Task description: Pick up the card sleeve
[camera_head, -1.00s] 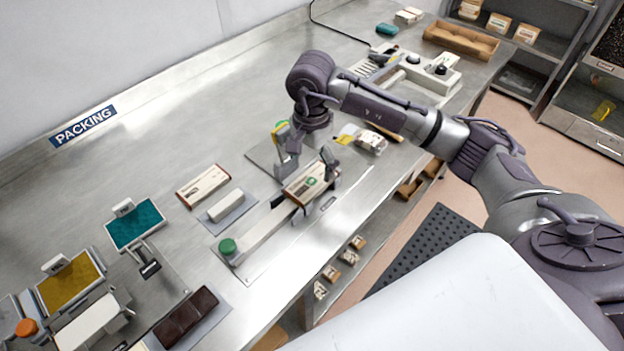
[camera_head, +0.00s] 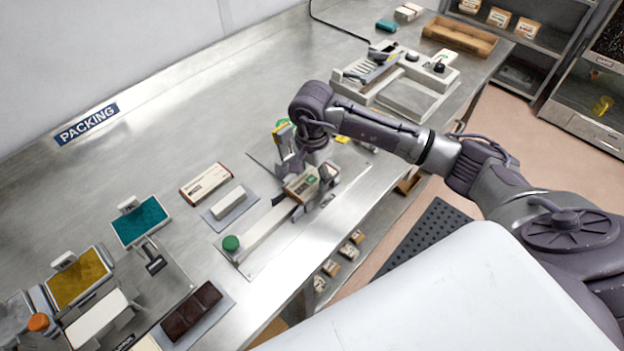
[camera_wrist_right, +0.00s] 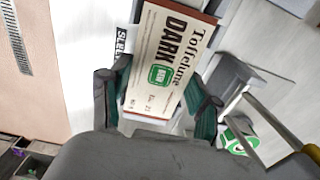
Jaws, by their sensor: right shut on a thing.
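The card sleeve (camera_wrist_right: 165,60), cream and brown with "Tofreiume DARK" print and a green badge, sits between the fingers of my right gripper (camera_wrist_right: 158,100) in the right wrist view. My right gripper is shut on it, with a finger at each side. In the head view the sleeve (camera_head: 301,184) shows at the right gripper (camera_head: 310,178), over the far end of the pale fixture with the green knob. Whether it is clear of the fixture cannot be told. My left gripper is not in view.
Teal (camera_head: 140,221) and yellow (camera_head: 78,279) pads stand further left.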

